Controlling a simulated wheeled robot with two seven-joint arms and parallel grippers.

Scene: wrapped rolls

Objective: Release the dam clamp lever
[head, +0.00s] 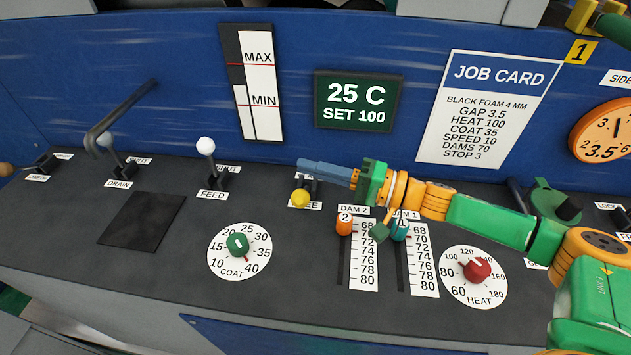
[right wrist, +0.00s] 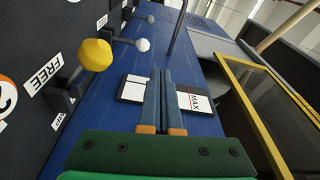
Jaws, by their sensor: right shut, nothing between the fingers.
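The lever with the yellow knob (head: 300,198) stands on the dark console beside a label partly reading FREE. In the right wrist view the yellow knob (right wrist: 95,54) is at upper left, with its FREE label (right wrist: 48,84) beside it. My right gripper (head: 303,164) is shut and empty, its fingers pointing left, just behind and above the knob in the head view. In the right wrist view its fingers (right wrist: 161,75) lie together, apart from the knob. The lever's base is partly hidden behind the knob and gripper. My left gripper is not in view.
The orange DAM 2 slider (head: 344,224) and blue DAM 1 slider (head: 401,229) sit under my right arm. The COAT dial (head: 238,245) is at front, the HEAT dial (head: 477,270) right. A display (head: 358,101) hangs behind.

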